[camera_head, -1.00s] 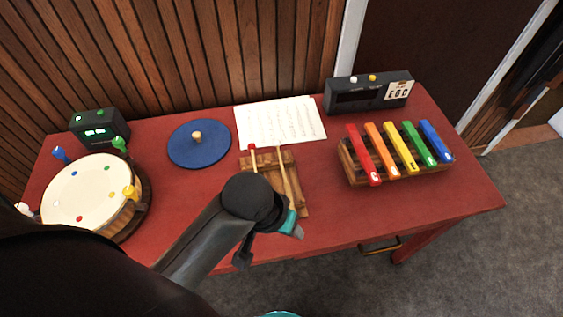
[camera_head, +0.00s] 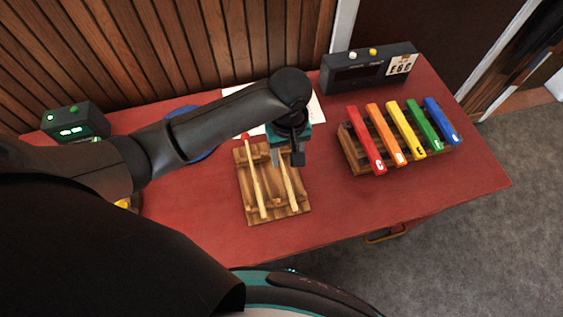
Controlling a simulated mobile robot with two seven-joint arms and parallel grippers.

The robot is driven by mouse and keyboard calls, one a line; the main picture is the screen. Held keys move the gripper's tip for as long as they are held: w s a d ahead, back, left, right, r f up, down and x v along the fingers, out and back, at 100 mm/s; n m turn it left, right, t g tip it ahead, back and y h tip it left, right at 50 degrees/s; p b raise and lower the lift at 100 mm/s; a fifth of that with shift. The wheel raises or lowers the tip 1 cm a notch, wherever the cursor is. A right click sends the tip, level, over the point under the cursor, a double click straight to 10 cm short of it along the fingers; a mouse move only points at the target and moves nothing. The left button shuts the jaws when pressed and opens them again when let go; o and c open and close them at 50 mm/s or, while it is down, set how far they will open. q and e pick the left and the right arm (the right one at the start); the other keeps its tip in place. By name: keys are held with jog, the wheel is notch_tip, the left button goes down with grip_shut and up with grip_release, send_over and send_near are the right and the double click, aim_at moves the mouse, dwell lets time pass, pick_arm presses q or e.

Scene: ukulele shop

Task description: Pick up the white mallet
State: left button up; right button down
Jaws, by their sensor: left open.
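A wooden rack (camera_head: 247,209) lies on the red table with two light wooden mallets on it. The left mallet (camera_head: 256,185) has a red head at its far end. The right mallet (camera_head: 290,189) shows only its handle; its head is hidden by my left gripper, so its colour cannot be seen. My left gripper (camera_head: 287,160) is open and points down over the far part of the rack, at the right mallet's upper handle. I cannot tell whether the fingers touch it. My right gripper is out of view.
Right of the rack stand coloured chime bars (camera_head: 402,140) on a wooden frame. Behind are a black box (camera_head: 368,68) and a partly hidden paper sheet (camera_head: 316,107). A green-lit box (camera_head: 76,124) and blue disc (camera_head: 205,153) are left. The table (camera_head: 345,205) is clear in front.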

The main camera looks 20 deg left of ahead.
pick_arm(q)
jog(key=b, duration=0.1)
send_over(286, 178)
jog(key=f, duration=0.6)
jog(key=shift+s+d+f, duration=0.1)
jog(key=shift+s+f, duration=0.05)
jog(key=shift+s, duration=0.05)
jog(key=f, duration=0.1)
jog(key=f+b, duration=0.1)
jog(key=f, duration=0.3)
jog(key=shift+w+f+b, duration=0.1)
jog(key=shift+w+b, duration=0.15)
jog(key=shift+b, duration=0.15)
jog(key=shift+c, duration=0.3)
grip_shut()
